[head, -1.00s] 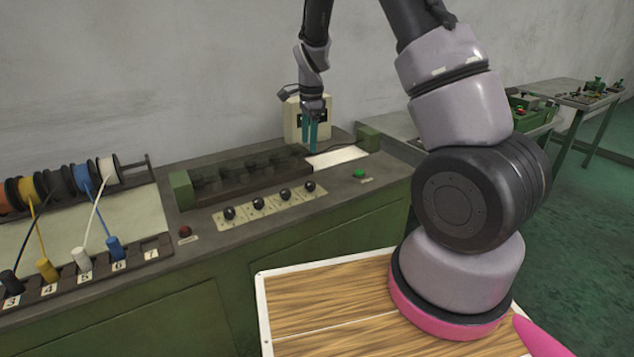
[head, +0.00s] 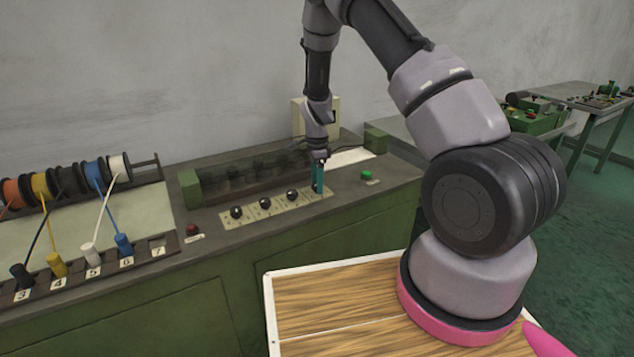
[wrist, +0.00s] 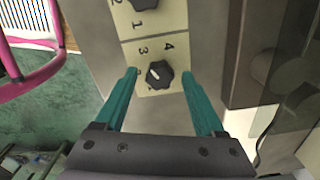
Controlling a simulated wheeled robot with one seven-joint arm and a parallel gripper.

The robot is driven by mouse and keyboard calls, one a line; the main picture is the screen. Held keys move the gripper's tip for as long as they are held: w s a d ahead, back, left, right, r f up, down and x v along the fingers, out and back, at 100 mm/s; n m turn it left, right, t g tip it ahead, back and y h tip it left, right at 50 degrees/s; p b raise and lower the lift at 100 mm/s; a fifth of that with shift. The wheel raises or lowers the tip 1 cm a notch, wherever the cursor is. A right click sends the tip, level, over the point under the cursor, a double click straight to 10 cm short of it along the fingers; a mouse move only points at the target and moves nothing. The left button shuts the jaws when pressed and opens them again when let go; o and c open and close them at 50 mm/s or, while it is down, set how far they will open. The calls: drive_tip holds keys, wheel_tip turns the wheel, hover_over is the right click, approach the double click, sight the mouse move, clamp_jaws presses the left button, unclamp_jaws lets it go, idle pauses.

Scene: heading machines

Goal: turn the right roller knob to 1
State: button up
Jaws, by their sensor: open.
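My gripper (wrist: 160,90) has teal fingers, open, one on each side of this knob, with gaps between. In the head view my gripper (head: 318,190) is low over the right end of the knob row and hides the right knob. Whether the fingertips touch the plate I cannot tell.
Several other knobs stand in the row to the left, the nearest one (head: 292,195) close by. A green button (head: 366,175) is to the right, a red button (head: 192,229) to the left. A dark roller unit (head: 250,172) lies behind.

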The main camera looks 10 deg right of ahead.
drive_tip(key=shift+f, duration=0.1)
clamp_jaws()
drive_tip(key=shift+n, duration=0.4)
drive_tip(key=n, duration=0.4)
drive_tip(key=shift+n, duration=0.4)
drive_tip(key=n, duration=1.2)
drive_tip(key=shift+n, duration=0.4)
drive_tip(key=n, duration=0.5)
drive_tip(key=shift+n, duration=0.4)
